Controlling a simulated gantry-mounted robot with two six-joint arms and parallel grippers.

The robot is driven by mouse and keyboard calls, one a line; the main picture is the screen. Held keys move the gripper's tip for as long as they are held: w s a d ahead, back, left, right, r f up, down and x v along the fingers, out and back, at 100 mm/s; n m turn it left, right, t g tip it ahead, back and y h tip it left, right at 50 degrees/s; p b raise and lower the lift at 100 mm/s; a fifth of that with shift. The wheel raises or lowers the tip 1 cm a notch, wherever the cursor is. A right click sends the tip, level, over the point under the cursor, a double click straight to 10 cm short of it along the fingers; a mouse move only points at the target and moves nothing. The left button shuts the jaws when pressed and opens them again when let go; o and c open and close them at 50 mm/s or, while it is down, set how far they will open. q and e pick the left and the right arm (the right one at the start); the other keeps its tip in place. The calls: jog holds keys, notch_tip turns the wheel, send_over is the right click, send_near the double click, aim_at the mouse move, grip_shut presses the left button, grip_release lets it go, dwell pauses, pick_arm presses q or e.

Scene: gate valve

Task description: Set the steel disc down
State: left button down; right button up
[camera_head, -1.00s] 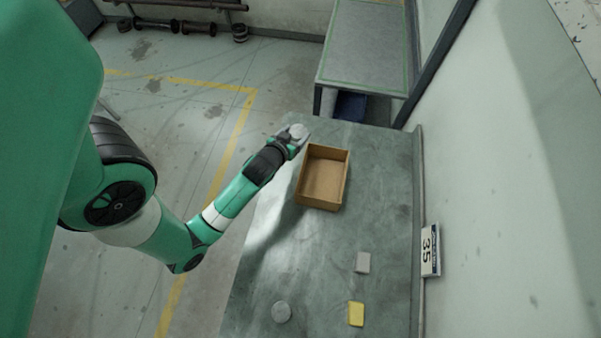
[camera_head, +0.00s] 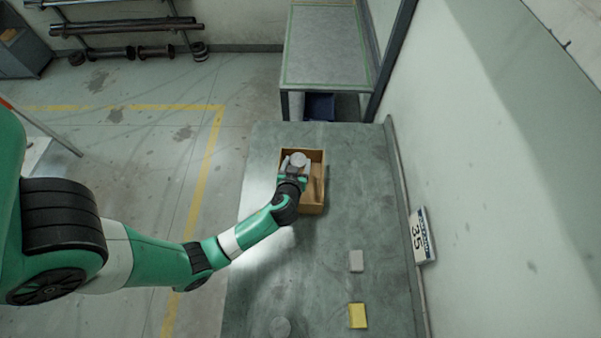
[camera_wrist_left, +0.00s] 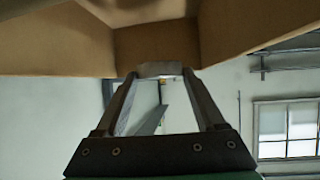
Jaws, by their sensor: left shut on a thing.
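The steel disc (camera_head: 299,160) is light grey and round. My left gripper (camera_head: 296,165) is shut on it and holds it over the open brown box (camera_head: 316,207) on the table, towards the box's left side. In the left wrist view the disc (camera_wrist_left: 160,69) shows as a pale edge between the two fingertips, with the box walls (camera_wrist_left: 155,45) around and above it in the picture. The gap between the disc and the box floor cannot be judged. My right gripper is not in view.
The table's middle is clear.

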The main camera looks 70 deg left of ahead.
pick_arm(q)
jog(key=shift+w+d+f, duration=0.15)
jog(key=shift+w+f, duration=0.15)
jog(key=shift+f, duration=0.1)
